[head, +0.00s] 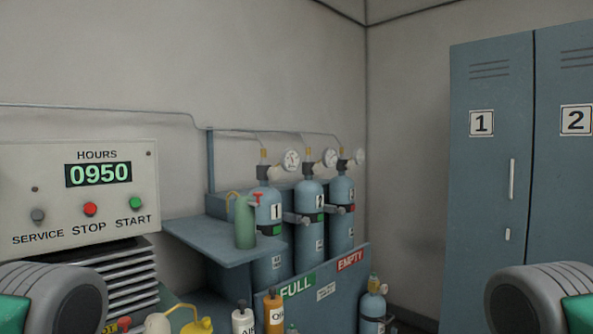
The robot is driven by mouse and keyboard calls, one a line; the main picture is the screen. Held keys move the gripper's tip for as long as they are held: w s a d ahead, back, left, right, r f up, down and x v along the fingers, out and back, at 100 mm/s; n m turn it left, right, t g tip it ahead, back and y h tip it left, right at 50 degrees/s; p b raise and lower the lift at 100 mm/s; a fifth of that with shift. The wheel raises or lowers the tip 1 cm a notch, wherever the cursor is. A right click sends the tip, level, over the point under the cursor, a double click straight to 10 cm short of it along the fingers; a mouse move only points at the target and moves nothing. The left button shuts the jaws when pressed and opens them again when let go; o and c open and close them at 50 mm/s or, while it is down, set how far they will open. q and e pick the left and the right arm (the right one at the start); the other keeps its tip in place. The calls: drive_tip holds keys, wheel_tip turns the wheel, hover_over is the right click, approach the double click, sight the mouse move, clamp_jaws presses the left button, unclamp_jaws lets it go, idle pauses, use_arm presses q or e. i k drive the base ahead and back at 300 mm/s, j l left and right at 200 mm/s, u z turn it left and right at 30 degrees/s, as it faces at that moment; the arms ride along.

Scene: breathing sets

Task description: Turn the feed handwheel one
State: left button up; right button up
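Three blue cylinders stand in a rack by the back wall: cylinder 1 (271,232), cylinder 2 (309,225) and a third cylinder (341,215) to their right. Each has a dark valve block with a brass-coloured top and a round white gauge; the gauge of cylinder 1 (291,160) is leftmost. I cannot make out a handwheel marked one. A small red fitting (257,197) shows in front of cylinder 1, by a green bottle. Parts of my arms show at both lower corners, apart from the cylinders. Neither gripper is in view.
The green bottle (244,222) stands on a blue shelf (214,238). A control panel (120,172) reading 0950 is at left. FULL and EMPTY signs mark the rack's front board (326,291). Small bottles and a yellow can (197,326) stand low in front. Lockers (491,200) are at right.

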sight(273, 173)
drive_tip(key=i+l, duration=0.3)
drive_tip(key=l, duration=0.15)
drive_tip(key=i+l, duration=0.3)
drive_tip(key=l, duration=0.15)
drive_tip(key=i+l, duration=0.3)
drive_tip(key=l, duration=0.15)
drive_tip(key=i+l, duration=0.3)
drive_tip(key=l, duration=0.2)
